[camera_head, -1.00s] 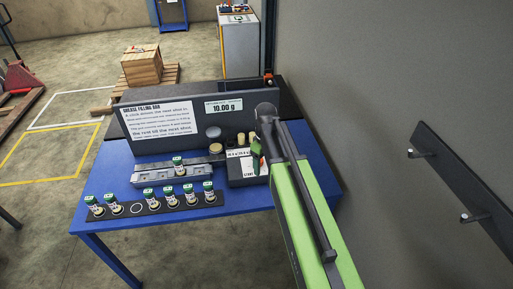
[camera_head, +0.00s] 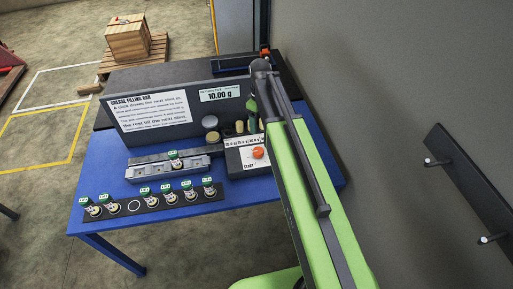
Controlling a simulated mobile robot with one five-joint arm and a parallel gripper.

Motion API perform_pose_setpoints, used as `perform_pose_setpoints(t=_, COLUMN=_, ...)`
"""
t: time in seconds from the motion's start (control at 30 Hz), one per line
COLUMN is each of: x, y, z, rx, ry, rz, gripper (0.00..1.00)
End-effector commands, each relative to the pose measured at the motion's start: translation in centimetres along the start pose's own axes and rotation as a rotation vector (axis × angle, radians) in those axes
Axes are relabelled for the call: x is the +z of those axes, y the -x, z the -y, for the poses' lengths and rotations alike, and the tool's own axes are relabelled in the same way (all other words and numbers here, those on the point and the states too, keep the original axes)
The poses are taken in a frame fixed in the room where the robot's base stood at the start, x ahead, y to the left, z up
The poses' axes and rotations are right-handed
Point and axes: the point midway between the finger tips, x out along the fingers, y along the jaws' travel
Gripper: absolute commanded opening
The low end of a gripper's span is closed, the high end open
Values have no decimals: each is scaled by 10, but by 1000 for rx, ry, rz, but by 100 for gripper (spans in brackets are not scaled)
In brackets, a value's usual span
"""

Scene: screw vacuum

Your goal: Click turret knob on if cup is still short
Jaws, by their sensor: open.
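A small cup (camera_head: 176,161) with a green-and-white label stands on the grey rail (camera_head: 150,172), left of the box. The display (camera_head: 220,94) reads 10.00 g; its small heading is unclear, and the cup's fill level cannot be seen.
Several similar cups (camera_head: 168,196) stand in a dark strip rack (camera_head: 215,194) at the front of the blue table (camera_head: 105,160), with one empty ring spot. An instruction sign (camera_head: 148,113) stands behind. The grey wall is close on the right.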

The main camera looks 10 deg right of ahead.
Motion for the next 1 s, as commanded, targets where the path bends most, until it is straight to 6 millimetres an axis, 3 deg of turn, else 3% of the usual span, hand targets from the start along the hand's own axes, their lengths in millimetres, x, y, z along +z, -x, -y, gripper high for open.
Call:
perform_pose_setpoints(t=0.8, x=-4, y=-159, z=4, rx=0, ry=7, rz=0, gripper=67)
perform_pose_setpoints(t=1.0, x=-4, y=-172, z=4, rx=0, ry=8, rz=0, gripper=67)
